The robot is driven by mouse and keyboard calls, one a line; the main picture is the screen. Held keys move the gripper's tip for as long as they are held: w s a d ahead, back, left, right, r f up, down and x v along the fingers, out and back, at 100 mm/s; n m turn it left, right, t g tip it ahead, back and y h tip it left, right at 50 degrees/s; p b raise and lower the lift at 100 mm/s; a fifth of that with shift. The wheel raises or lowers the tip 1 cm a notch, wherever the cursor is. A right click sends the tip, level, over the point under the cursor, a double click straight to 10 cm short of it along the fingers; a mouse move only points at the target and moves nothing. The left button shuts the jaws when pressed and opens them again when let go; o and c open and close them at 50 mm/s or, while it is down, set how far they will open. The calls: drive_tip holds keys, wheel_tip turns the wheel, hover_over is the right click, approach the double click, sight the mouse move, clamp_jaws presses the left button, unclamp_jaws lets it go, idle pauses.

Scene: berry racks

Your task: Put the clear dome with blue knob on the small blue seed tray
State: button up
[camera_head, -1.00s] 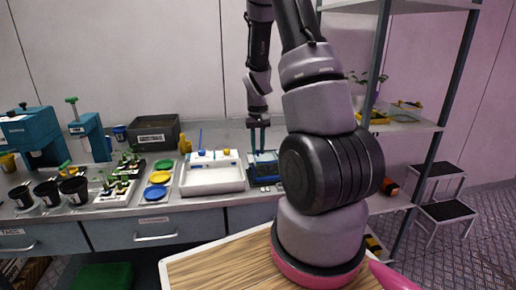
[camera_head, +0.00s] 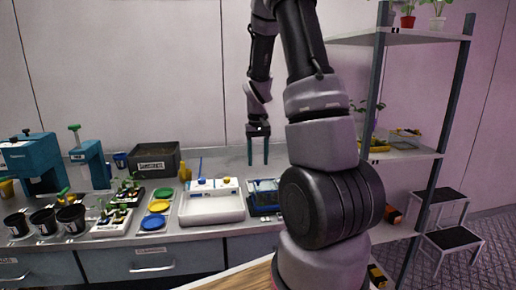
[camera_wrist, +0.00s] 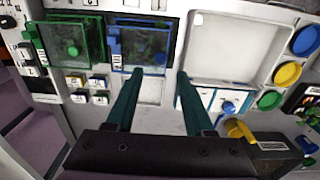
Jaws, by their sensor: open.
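My gripper (camera_head: 258,162) is open and empty in the air above the back of the bench. In the wrist view its two teal fingers (camera_wrist: 157,78) point down toward the bench, apart from everything. The small blue seed tray (camera_head: 264,210) stands on the bench right of the white tray. My arm partly hides this spot in the head view.
A green tray with a clear cover (camera_wrist: 75,42) stands beside it in the wrist view. A white tray (camera_head: 211,208), coloured discs (camera_head: 157,207), black pots (camera_head: 43,221) and a dark crate (camera_head: 153,160) are on the bench. A shelf rack (camera_head: 425,155) stands right.

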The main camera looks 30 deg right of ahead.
drive_tip(key=s+a+r+t+y, duration=0.1)
drive_tip(key=s+a+r+t, duration=0.15)
drive_tip(key=r, duration=0.65)
drive_tip(key=s+a+r+t, duration=0.1)
drive_tip(key=s+a+r, duration=0.3)
drive_tip(key=r, duration=0.4)
drive_tip(key=s+a+r+t, duration=0.2)
drive_tip(key=s+a+r, duration=0.1)
drive_tip(key=s, duration=0.3)
drive_tip(key=s+a+r+m+t+y, duration=0.1)
drive_tip(key=s+a+r, duration=0.3)
drive_tip(key=s, duration=0.3)
drive_tip(key=shift+r+t, duration=0.3)
drive_tip(key=shift+t, duration=0.05)
drive_tip(key=shift+d, duration=0.15)
